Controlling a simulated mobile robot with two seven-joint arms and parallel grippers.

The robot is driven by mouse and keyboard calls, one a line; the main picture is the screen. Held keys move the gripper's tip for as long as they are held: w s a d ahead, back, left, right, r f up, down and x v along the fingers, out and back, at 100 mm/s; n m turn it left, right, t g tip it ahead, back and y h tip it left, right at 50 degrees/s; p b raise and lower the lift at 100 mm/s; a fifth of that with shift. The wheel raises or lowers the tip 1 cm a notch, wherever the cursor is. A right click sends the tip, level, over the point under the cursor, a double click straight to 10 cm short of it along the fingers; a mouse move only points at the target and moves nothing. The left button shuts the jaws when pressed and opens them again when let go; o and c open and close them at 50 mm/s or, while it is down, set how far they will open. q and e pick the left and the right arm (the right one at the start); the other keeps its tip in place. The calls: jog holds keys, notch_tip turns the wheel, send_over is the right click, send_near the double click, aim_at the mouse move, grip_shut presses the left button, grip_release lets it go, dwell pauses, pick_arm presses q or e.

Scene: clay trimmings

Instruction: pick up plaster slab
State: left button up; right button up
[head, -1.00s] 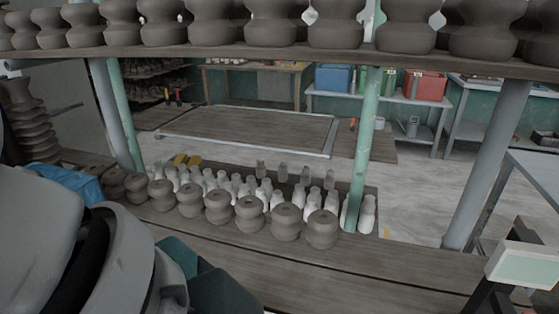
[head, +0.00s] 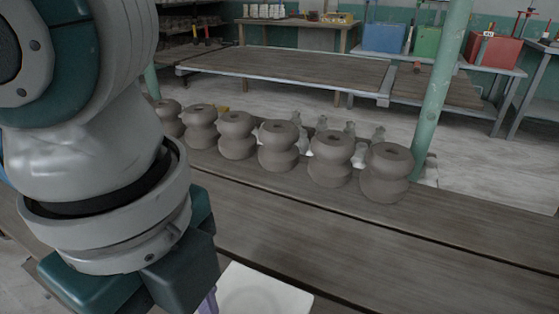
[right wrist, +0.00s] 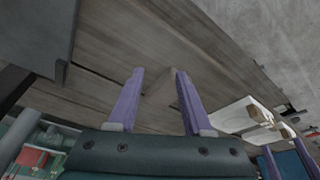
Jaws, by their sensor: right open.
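A white, square-cornered piece (head: 262,292) that looks like the plaster slab shows at the bottom edge of the head view, cut off by the frame, with a faint round hollow on top. A white piece (right wrist: 232,117) also shows at the right of the right wrist view. My left gripper (head: 208,300) is beside the white piece in the head view, with one purple finger showing; its jaw gap is hidden, and I cannot tell if it touches. My right gripper (right wrist: 160,73) is open, its purple fingers apart over brown boards; a small brownish shape shows between them.
A row of brown clay pots (head: 278,146) stands along the back of the plank shelf (head: 330,225), with pale bottles behind. A green post (head: 442,90) rises at the right. The plank in front of the pots is bare.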

pick_arm(q)
jog(key=f, duration=0.3)
jog(key=d+f+b, duration=0.1)
jog(key=f, duration=0.2)
jog(key=shift+d+f, duration=0.1)
jog(key=shift+f, duration=0.05)
jog(key=shift+w, duration=0.1)
jog(key=shift+c, duration=0.4)
grip_shut()
dwell(0.7)
